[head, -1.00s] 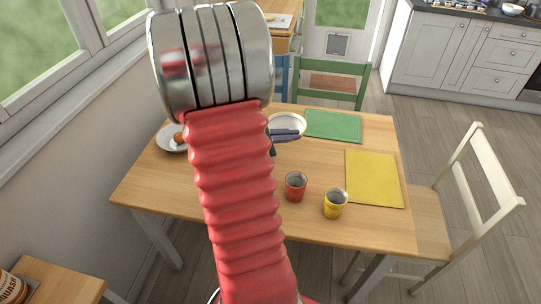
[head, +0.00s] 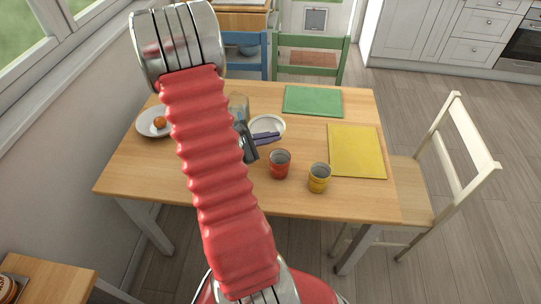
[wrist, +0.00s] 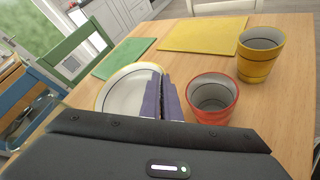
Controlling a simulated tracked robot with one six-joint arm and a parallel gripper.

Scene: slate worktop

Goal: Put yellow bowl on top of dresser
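The yellow bowl, white inside with a yellow rim, stands on the wooden table by the red cup; it shows in the head view (head: 267,123) and the wrist view (wrist: 121,94). My gripper (head: 267,138) is at the bowl's near edge. In the wrist view its purple fingers (wrist: 162,95) are close together at the bowl's right rim, one on the inner side and one on the outer; they look shut on the rim. The fingers hide that part of the rim. I cannot make out a dresser for certain.
A red cup (head: 280,163) and a yellow cup (head: 319,177) stand close by. A green mat (head: 313,100), a yellow mat (head: 357,151), a plate (head: 149,123) with an orange item and a clear glass (head: 238,106) are on the table (head: 235,204). Chairs stand around it.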

